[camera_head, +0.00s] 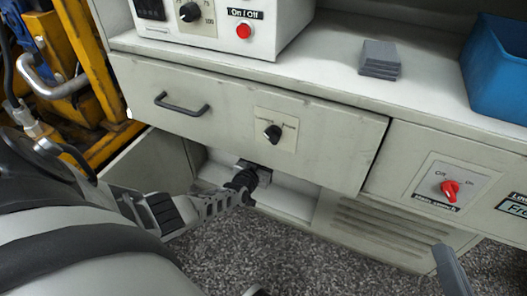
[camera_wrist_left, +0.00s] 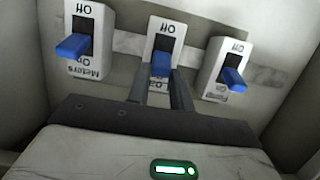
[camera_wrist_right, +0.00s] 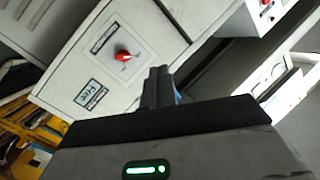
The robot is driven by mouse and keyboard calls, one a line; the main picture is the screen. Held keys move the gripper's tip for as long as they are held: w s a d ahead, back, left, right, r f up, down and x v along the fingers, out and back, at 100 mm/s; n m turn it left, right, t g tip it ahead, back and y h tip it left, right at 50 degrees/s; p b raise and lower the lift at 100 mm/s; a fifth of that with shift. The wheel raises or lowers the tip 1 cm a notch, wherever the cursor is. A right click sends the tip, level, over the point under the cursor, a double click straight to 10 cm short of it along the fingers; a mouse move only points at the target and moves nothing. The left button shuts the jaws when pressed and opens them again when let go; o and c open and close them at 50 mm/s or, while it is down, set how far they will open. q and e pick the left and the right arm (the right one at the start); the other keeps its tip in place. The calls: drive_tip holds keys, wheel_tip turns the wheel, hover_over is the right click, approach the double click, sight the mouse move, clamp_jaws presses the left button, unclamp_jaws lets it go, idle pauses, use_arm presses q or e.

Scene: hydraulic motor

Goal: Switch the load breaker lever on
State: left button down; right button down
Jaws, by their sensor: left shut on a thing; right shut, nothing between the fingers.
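In the left wrist view, three breaker switches with blue levers stand in a row, their labels upside down. My left gripper (camera_wrist_left: 162,90) is shut on the middle lever (camera_wrist_left: 161,64), whose label is partly hidden by the fingers. The left lever (camera_wrist_left: 73,46) is labelled Meters, and the right lever (camera_wrist_left: 234,79) seems to be labelled Pump; both are free. "Off" shows at the top of each switch in this view. My right gripper (camera_wrist_right: 157,88) is shut and empty, apart from the cabinet; it also shows at the lower right of the head view (camera_head: 452,270).
The cabinet has a drawer (camera_head: 235,112) with a handle above a low opening. A red main switch knob (camera_head: 450,189) is at right. A blue bin (camera_head: 497,70) and grey plates (camera_head: 379,58) sit on top. Yellow machinery (camera_head: 92,75) stands at left.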

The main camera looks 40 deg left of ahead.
use_arm(q)
drive_tip(key=c, duration=1.2)
unclamp_jaws()
drive_tip(key=shift+c, duration=0.2)
drive_tip(key=p+v, duration=0.9)
drive_tip(key=v, duration=0.7)
drive_tip(key=shift+p, duration=0.35)
use_arm(e)
drive_tip(key=shift+s+d+f+n+g+h, duration=0.1)
drive_tip(key=shift+d+f+n+g+h, duration=0.4)
drive_tip(key=shift+f, duration=0.2)
drive_tip(key=shift+d+f+n+g+h, duration=0.35)
drive_tip(key=shift+f+g+h, duration=0.15)
drive_tip(key=shift+f+h, duration=0.15)
drive_tip(key=shift+s+d+f+n+g+h, duration=0.1)
drive_tip(key=shift+d+f+n+g+h, duration=0.25)
drive_tip(key=shift+d+f+g+h, duration=0.25)
drive_tip(key=shift+a, duration=0.15)
